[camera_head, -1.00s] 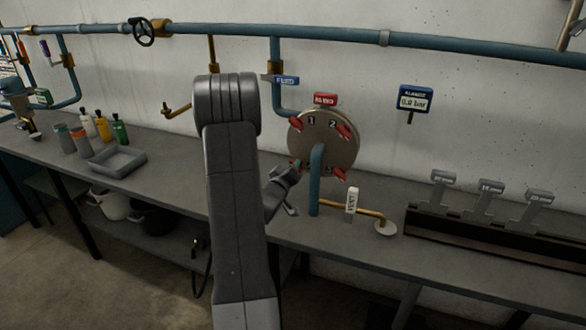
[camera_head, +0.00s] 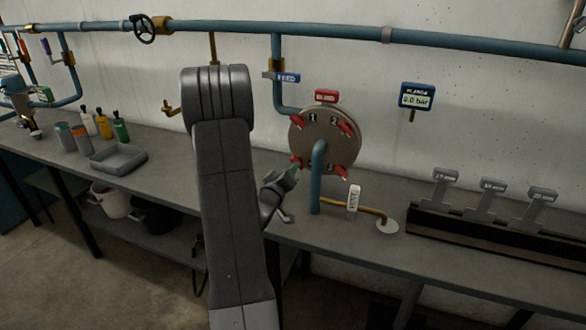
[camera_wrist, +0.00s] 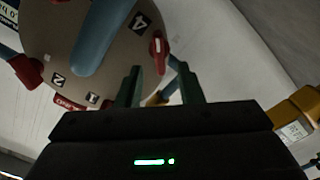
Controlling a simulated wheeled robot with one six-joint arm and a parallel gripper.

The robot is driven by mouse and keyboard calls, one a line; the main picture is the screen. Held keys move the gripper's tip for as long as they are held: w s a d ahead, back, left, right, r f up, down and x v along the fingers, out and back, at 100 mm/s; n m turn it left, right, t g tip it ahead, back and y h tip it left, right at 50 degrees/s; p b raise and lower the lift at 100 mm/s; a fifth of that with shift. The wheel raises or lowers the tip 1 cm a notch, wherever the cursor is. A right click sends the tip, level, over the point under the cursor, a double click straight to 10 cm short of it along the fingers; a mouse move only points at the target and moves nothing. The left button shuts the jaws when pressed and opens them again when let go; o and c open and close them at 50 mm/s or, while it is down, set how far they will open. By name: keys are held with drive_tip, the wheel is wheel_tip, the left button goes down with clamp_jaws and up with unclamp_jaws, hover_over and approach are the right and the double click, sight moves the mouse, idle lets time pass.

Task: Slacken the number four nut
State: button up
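The number four nut (camera_wrist: 158,45) is red with a pale stripe and sits beside the label 4 on the round flange (camera_wrist: 110,55) in the wrist view. In the head view this nut (camera_head: 296,162) is at the flange's (camera_head: 318,125) lower left. My gripper (camera_head: 294,170) is just in front of it, low and to the left of the blue vertical pipe. Red nuts also sit by labels 1 and 2.
A blue pipe (camera_head: 317,185) rises in front of the flange. A brass pipe with a white tag (camera_head: 354,198) runs right of it. A gauge (camera_head: 416,97) reads 0.0 bar. Grey stands (camera_head: 489,197) are at right; bottles and a grey tray (camera_head: 118,160) are at left.

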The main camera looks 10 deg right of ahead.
drive_tip(key=b+v, duration=0.1)
drive_tip(key=v, duration=0.8)
drive_tip(key=shift+s+a, duration=0.15)
drive_tip(key=p+x, duration=0.2)
drive_tip(key=x, duration=1.1)
drive_tip(key=shift+w+d, duration=0.25)
drive_tip(key=shift+w, duration=0.05)
